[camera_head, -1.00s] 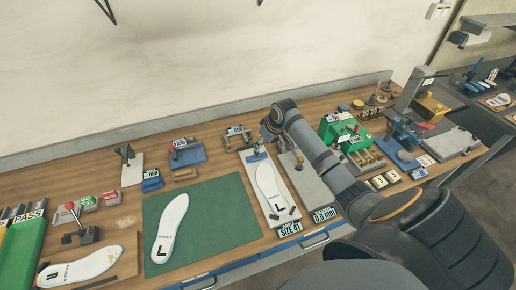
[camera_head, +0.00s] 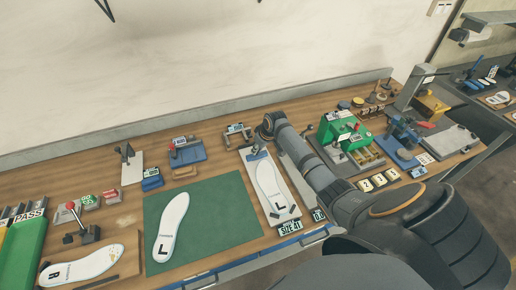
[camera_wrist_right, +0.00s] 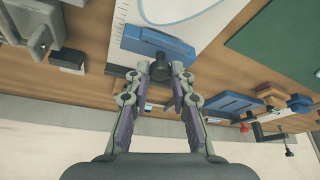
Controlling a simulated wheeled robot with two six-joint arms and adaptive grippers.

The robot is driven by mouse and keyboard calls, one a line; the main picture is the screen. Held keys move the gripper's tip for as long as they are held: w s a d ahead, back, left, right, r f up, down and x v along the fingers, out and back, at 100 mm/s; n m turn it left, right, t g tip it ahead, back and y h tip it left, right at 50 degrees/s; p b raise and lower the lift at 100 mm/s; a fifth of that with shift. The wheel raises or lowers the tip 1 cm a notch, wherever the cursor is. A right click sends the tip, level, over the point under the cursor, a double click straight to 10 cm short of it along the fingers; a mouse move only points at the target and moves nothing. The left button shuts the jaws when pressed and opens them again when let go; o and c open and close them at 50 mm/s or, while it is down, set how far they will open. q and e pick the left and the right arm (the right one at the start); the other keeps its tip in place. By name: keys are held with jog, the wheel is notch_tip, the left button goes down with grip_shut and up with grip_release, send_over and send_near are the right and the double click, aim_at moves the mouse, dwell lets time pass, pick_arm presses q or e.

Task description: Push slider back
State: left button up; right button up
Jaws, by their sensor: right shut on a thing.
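The slider is a blue block (camera_wrist_right: 155,42) with a black knob (camera_wrist_right: 160,68), at the wall-side end of a white measuring board (camera_wrist_right: 172,12). The slider (camera_head: 257,152) and board (camera_head: 287,211) also show in the head view. A white insole marked L (camera_head: 267,180) lies on the board, its wall-side end close to the slider. My right gripper (camera_wrist_right: 162,80) is shut on the slider's black knob. In the head view my right wrist hides most of its fingers. My left gripper is not in view.
A "SIZE 41" display (camera_head: 290,227) stands at the board's front end. A green mat (camera_head: 223,220) with another L insole (camera_head: 170,225) lies to the left. A grey plate fixture (camera_head: 293,152) is close on the right, partly under my arm. A green machine (camera_head: 340,127) stands beyond it.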

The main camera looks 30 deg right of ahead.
grip_shut()
jog(key=w+b, duration=0.3)
jog(key=shift+w+d+f, duration=0.15)
jog(key=shift+w+d, duration=0.05)
jog(key=shift+d, duration=0.2)
jog(key=shift+w+b, duration=0.25)
jog(key=shift+b, duration=0.1)
jog(key=shift+r, duration=0.35)
jog(key=o, duration=0.6)
grip_release()
jog(key=shift+d, duration=0.1)
jog(key=o, duration=0.3)
jog(key=shift+w+f, duration=0.1)
jog(key=shift+f, duration=0.05)
